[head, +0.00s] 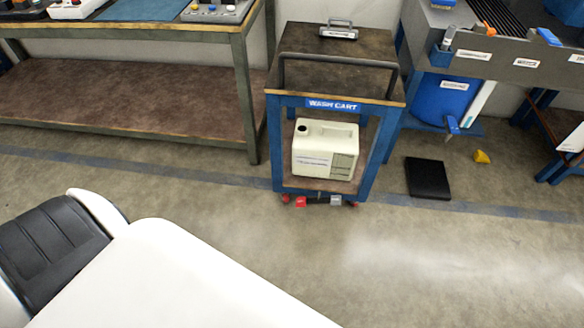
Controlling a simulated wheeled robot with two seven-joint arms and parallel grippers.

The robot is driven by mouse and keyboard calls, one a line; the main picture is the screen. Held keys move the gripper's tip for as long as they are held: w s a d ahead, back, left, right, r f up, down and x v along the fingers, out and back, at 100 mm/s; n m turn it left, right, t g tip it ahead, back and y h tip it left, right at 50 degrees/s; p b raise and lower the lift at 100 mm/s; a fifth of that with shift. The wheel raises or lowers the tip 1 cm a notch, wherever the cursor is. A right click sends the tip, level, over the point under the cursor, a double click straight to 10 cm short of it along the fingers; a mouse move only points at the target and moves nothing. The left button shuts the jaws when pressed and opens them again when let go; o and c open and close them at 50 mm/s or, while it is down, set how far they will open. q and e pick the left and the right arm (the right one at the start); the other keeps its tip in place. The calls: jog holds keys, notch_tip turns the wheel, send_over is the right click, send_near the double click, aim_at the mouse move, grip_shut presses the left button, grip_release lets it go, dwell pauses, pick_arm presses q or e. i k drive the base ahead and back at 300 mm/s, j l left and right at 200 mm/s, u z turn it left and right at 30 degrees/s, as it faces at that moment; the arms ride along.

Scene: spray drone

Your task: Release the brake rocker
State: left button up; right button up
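The blue wash cart (374,150) stands at the top middle, facing me, with a "WASH CART" label on its front. Low at its front is what looks like the brake rocker (318,199), a dark bar with a red end (300,202) at the left and a light grey end (336,200) at the right. It is small, and I cannot tell its tilt. Neither of my grippers shows in the head view.
A cream jug (322,150) sits on the cart's lower shelf. A dark handle (338,61) spans the cart's top. A workbench (252,110) stands left of it. A black flat slab (428,178) and a yellow piece (482,156) lie right of it. Floor before the cart is clear.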

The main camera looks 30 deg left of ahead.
aim_at(318, 202)
jog(key=l+u, duration=0.55)
jog(key=u, duration=0.45)
